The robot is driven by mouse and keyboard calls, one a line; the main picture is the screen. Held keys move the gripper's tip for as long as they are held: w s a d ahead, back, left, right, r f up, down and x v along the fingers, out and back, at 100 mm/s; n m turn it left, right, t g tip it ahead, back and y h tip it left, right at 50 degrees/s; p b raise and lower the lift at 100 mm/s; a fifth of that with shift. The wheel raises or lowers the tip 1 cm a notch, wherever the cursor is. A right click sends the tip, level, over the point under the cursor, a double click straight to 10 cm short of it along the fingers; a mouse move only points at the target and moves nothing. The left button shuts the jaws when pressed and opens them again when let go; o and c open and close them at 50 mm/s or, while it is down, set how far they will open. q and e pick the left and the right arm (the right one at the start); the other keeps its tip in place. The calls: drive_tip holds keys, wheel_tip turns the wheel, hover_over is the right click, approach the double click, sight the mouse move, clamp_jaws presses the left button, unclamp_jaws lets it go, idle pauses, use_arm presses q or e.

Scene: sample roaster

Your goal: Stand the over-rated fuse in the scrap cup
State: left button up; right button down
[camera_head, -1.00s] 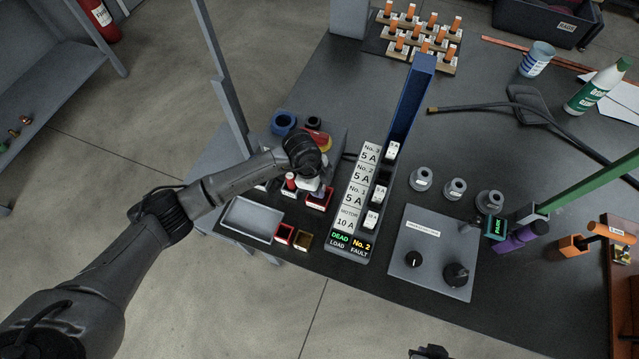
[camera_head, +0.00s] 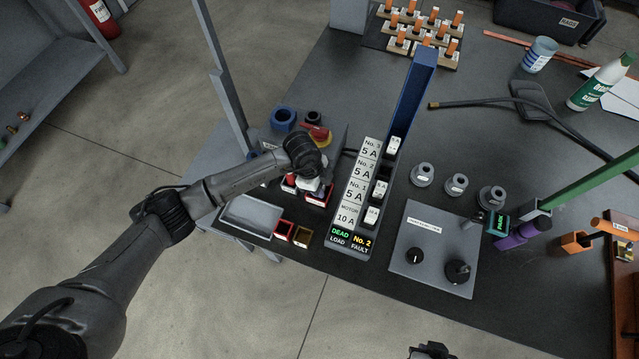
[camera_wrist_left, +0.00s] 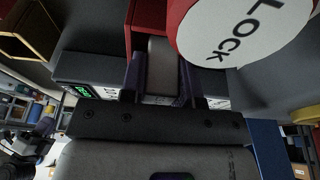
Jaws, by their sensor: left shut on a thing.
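My left gripper (camera_head: 308,186) points down over a red box (camera_head: 318,198) beside the fuse panel. In the left wrist view its fingers (camera_wrist_left: 160,85) are shut on a grey block-shaped fuse (camera_wrist_left: 164,62); its rating cannot be read. A red wall (camera_wrist_left: 146,18) shows just beyond the fuse; I cannot tell whether the fuse is inside it. Which box is the scrap cup cannot be read. The fuse panel (camera_head: 358,192) has white fuses at No. 3, No. 1 and MOTOR; the No. 2 place looks dark and empty. A dark part, possibly my right gripper (camera_head: 430,350), is cut off at the bottom edge.
A red-and-white LOCK disc (camera_wrist_left: 232,30) is very close to my left fingers. A grey tray (camera_head: 249,217), a small red box (camera_head: 285,230) and a brown box (camera_head: 303,237) stand nearby. A red-and-yellow switch (camera_head: 318,134) stands behind. A control plate (camera_head: 435,250) lies right of the panel.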

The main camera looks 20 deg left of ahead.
use_arm(q)
drive_tip(key=shift+f, duration=0.3)
drive_tip(key=o, duration=1)
drive_tip(key=shift+r, duration=0.15)
drive_tip(key=shift+c, duration=0.2)
drive_tip(key=shift+r, duration=0.3)
drive_tip(key=shift+o, duration=0.2)
drive_tip(key=p+v, duration=0.3)
drive_tip(key=v, duration=0.8)
drive_tip(key=shift+r+p, duration=0.15)
drive_tip(key=shift+p, duration=0.2)
drive_tip(key=shift+v, duration=0.85)
drive_tip(key=shift+a, duration=0.1)
